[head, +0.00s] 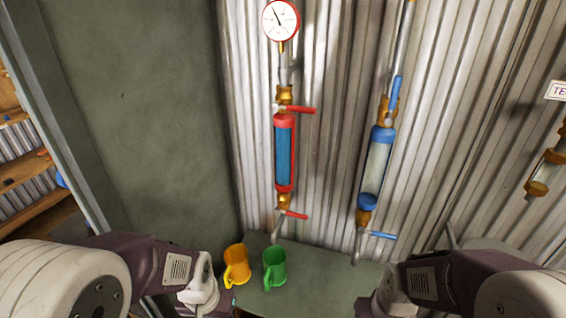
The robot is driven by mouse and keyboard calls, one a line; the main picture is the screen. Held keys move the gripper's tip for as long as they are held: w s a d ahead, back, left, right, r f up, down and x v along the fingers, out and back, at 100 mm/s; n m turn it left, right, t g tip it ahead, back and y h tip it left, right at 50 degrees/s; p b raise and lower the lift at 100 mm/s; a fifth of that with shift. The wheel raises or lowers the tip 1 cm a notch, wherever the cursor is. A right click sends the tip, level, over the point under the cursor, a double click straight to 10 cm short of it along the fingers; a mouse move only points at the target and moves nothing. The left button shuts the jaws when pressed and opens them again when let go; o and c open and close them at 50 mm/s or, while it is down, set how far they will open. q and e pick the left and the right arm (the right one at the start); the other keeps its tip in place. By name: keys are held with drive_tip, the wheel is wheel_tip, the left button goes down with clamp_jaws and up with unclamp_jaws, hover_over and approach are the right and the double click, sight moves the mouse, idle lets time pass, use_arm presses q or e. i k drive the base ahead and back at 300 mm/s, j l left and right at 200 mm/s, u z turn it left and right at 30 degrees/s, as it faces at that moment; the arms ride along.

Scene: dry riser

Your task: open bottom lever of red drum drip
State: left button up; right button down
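The red drum drip (284,152) is a vertical cylinder with red end caps and blue contents, mounted on the corrugated wall. Its bottom lever (294,214) is a short red handle that points right and slightly down from the brass valve. Its top lever (301,110) is red and points right. My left gripper (222,298) is low in the view, below and left of the drip and near the yellow mug. My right gripper (368,306) is at the bottom edge, below and right of the drip. The fingers of both are mostly hidden or cut off.
A blue drum drip (376,168) hangs to the right, its top lever upright and its bottom lever pointing right. A gauge (281,20) is above the red drip. A yellow mug (236,265) and a green mug (274,267) stand on the ledge (318,270) below.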

sight(297, 215)
drive_tip(key=l+u, duration=0.65)
drive_tip(key=k+l+u, duration=0.15)
drive_tip(key=l+u, duration=0.2)
